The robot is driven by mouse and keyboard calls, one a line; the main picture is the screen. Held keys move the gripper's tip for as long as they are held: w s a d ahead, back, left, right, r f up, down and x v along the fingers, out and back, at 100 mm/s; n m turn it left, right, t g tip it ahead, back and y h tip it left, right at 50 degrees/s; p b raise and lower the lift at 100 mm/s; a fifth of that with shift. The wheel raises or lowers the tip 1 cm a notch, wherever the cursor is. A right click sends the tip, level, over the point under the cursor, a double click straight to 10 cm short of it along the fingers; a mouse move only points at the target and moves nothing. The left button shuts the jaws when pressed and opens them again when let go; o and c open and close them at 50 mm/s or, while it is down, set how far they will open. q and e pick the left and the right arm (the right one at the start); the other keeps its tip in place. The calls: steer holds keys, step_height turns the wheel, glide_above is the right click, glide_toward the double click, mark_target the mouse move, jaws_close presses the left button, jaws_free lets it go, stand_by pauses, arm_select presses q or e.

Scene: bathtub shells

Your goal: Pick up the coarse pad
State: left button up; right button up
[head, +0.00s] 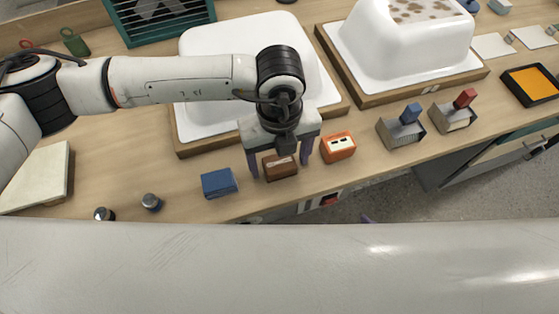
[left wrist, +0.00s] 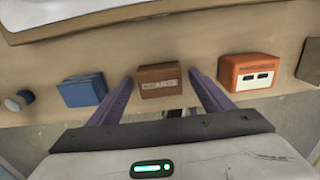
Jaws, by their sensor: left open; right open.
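In the left wrist view a gap shows between the block and each finger (left wrist: 160,92). Contact with the block is not seen. Of my right gripper, only a small purple tip (head: 368,219) shows beyond the bench's front edge; the rest is hidden.
A blue block (head: 219,183) lies left of the brown one and an orange box (head: 338,147) right of it. A white shell (head: 215,38) is behind. Two small knobs (head: 151,202) (head: 104,213) stand left.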

mark_target(279, 162)
arm_select(q)
steer(key=c, duration=1.1)
step_height(279, 162, up, 10)
steer(key=shift+f+b, duration=0.1)
steer(key=shift+b, duration=0.6)
steer(key=o, duration=0.5)
steer(key=c, duration=0.4)
